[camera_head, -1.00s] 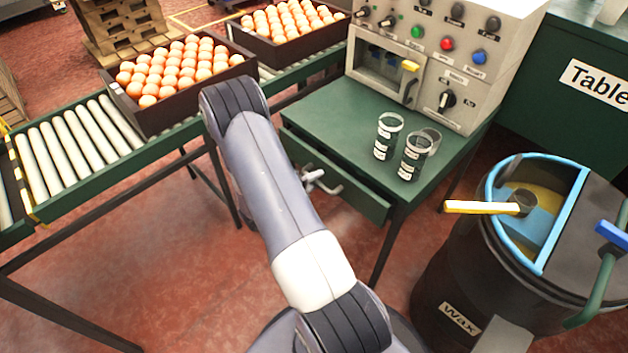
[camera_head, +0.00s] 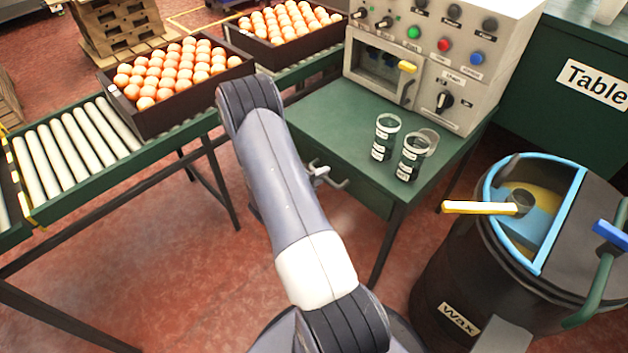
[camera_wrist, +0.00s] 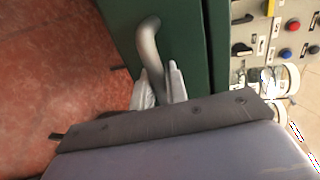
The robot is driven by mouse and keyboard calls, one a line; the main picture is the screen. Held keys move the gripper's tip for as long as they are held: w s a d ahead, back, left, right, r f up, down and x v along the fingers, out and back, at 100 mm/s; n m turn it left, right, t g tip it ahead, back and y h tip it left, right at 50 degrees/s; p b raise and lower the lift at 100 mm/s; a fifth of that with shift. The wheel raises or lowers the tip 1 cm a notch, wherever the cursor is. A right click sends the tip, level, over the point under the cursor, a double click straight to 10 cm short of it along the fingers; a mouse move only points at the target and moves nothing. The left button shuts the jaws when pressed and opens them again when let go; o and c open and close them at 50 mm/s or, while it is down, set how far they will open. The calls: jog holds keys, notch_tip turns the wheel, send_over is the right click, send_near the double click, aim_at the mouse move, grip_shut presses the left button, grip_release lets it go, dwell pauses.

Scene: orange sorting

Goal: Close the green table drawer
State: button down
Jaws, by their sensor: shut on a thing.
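The green table drawer (camera_head: 360,190) sits under the green table top (camera_head: 345,128), and its front looks flush or nearly flush with the table. My arm hides its left part. In the wrist view the green drawer front (camera_wrist: 188,48) carries a curved metal handle (camera_wrist: 148,42). The handle's end also shows in the head view (camera_head: 338,183). My gripper (camera_wrist: 160,82) has its two fingers closed around the handle. In the head view only a bit of my gripper (camera_head: 317,171) shows beside my arm.
Several cups (camera_head: 386,138) stand on the table in front of a control panel box (camera_head: 440,70). A wax barrel (camera_head: 455,270) with a yellow-handled ladle (camera_head: 480,208) stands at the right. A roller conveyor (camera_head: 85,150) with orange crates (camera_head: 150,118) runs at the left.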

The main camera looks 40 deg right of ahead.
jog(key=shift+w+d, duration=0.1)
jog(key=shift+d, duration=0.1)
jog(key=c, duration=1.5)
grip_release()
jog(key=shift+d, duration=0.15)
jog(key=p+v, duration=0.1)
jog(key=v, duration=1)
jog(key=shift+d, duration=0.15)
